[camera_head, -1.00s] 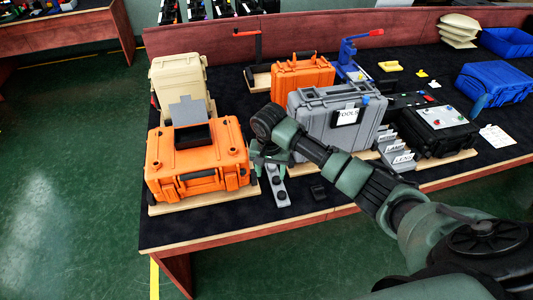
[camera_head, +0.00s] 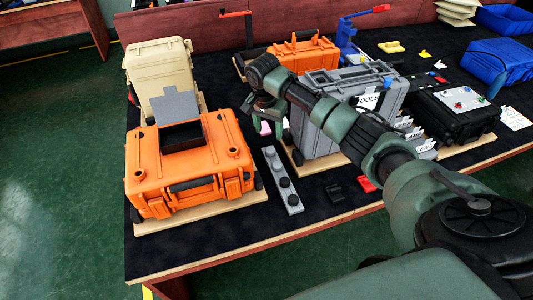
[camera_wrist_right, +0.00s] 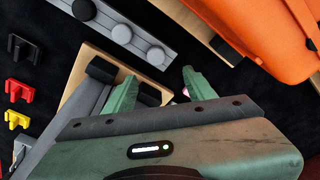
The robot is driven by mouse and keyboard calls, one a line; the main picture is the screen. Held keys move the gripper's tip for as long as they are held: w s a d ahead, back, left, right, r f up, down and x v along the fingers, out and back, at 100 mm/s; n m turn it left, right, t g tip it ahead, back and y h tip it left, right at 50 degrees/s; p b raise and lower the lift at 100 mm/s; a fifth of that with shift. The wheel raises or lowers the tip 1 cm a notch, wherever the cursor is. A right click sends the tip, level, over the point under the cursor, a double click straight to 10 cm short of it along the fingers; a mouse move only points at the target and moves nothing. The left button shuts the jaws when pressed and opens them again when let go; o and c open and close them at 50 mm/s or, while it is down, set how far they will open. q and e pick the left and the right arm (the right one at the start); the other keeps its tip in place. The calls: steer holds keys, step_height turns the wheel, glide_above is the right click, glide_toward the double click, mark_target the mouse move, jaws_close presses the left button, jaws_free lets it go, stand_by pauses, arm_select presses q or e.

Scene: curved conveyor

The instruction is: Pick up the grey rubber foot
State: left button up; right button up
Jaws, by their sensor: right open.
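A grey strip (camera_head: 277,168) lies on the dark table between the orange case and the grey case, with round rubber feet on it. My right gripper (camera_head: 264,122) is open, behind the strip's far end in the head view. In the wrist view its fingers (camera_wrist_right: 160,88) are apart with nothing gripped, and the feet lie beyond them. My left gripper is not in view.
The orange case (camera_head: 190,165) stands left of the strip, the grey tool case (camera_head: 345,105) right. A black clip (camera_head: 335,192) and a red clip (camera_head: 366,184) lie at the front; a yellow clip (camera_wrist_right: 17,119) shows in the wrist view. A small pink thing (camera_head: 265,128) is near my gripper.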

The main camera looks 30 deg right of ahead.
mark_target(270, 150)
steer(key=f, duration=0.3)
steer(key=shift+w+d, duration=0.1)
steer(key=shift+w, duration=0.15)
steer(key=shift+s+f, duration=0.15)
steer(key=shift+f, duration=0.1)
steer(key=f, duration=0.2)
steer(key=f+p, duration=0.1)
steer(key=shift+s+f, duration=0.3)
steer(key=shift+f, duration=0.05)
steer(key=shift+d+f, duration=0.1)
steer(key=shift+f, duration=0.5)
jaws_close()
